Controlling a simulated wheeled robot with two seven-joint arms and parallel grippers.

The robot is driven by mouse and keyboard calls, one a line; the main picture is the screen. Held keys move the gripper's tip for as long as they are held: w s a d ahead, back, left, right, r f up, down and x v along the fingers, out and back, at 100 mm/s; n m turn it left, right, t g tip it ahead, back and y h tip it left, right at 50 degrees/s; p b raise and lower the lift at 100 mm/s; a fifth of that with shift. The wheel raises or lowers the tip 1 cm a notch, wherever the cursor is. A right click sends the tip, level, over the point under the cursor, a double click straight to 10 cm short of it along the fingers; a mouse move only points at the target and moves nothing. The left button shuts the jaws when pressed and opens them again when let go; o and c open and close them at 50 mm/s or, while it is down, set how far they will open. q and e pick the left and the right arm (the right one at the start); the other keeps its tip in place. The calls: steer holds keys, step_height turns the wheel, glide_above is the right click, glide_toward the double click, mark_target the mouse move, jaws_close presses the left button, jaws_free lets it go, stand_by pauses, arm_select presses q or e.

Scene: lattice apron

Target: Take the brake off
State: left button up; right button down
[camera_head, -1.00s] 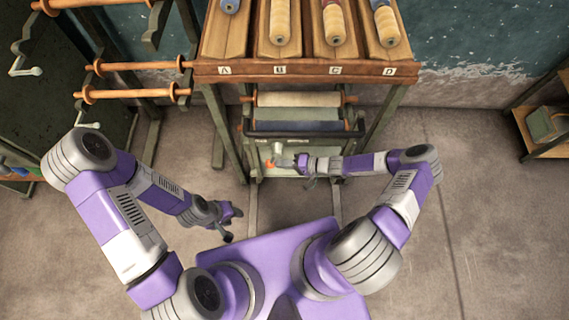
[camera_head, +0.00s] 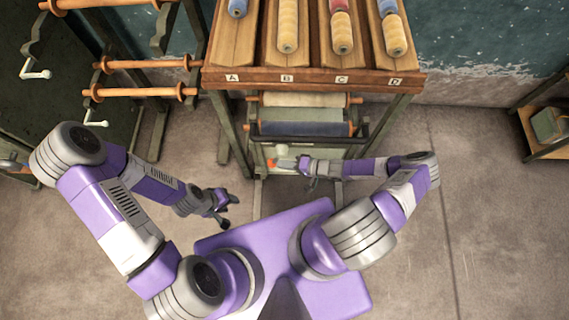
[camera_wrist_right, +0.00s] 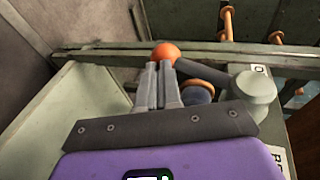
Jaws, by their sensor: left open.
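The brake lever has an orange ball knob (camera_wrist_right: 165,54), a dark arm and a grey round pivot (camera_wrist_right: 252,88), all in the right wrist view. In the head view the orange knob (camera_head: 271,163) is at the front left of the roller stand. My right gripper (camera_wrist_right: 158,66) has its fingers close together with the tips at the knob. I cannot tell whether they clamp it. My left gripper (camera_head: 231,209) is open and empty over the floor, left of the stand.
The roller stand (camera_head: 312,79) has labelled slots A to D holding spools above, and a cream and a blue roll (camera_head: 300,128) below. A rack with wooden rollers (camera_head: 140,92) stands left. A low shelf (camera_head: 541,142) is far right. The right floor is clear.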

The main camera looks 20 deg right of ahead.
steer(key=f+p+v, duration=0.1)
steer(key=p+v, duration=0.1)
steer(key=v, duration=1.2)
steer(key=shift+d+f, duration=0.3)
steer(key=shift+f, duration=0.1)
